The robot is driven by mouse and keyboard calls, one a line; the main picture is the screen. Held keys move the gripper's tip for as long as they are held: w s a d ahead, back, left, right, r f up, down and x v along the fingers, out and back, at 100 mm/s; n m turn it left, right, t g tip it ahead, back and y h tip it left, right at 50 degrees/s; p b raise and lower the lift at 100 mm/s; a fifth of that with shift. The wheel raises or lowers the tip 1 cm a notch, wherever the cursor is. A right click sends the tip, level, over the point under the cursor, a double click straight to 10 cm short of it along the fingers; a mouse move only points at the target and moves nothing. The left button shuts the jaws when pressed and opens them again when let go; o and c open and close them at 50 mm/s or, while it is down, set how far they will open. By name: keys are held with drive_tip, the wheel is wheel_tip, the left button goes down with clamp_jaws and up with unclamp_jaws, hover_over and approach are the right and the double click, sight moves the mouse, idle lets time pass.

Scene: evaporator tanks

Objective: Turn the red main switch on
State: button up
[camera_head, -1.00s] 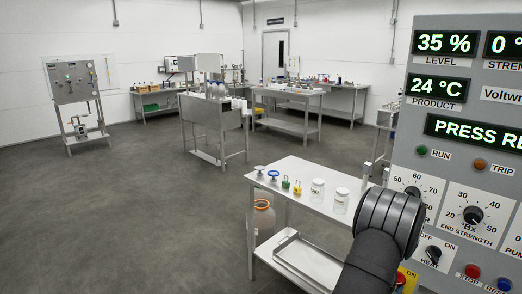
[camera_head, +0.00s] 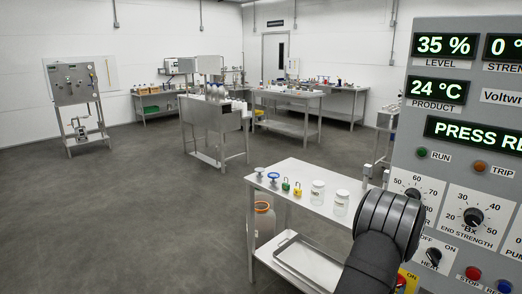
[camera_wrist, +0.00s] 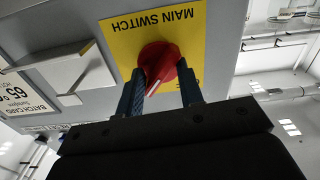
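The red main switch (camera_wrist: 161,66) is a rotary knob with a white pointer line on a yellow plate (camera_wrist: 114,36) lettered MAIN SWITCH, upside down in the wrist view. My gripper (camera_wrist: 161,84) is open, with its two dark blue fingers on either side of the knob. A gap shows between the knob's handle and the right finger; whether the left finger touches is unclear. In the head view, part of the yellow plate (camera_head: 411,281) shows at the lower right beside my arm, which hides my gripper there.
The grey control panel (camera_head: 400,150) fills the right side, with lit displays, dials and stop and reset buttons near the switch. A steel table (camera_head: 300,177) with jars and padlocks stands left of my arm.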

idle(0.7)
drive_tip(key=s+a+m, duration=0.9)
drive_tip(key=s+a, duration=0.3)
drive_tip(key=x, duration=1.7)
drive_tip(key=shift+d, duration=0.1)
clamp_jaws()
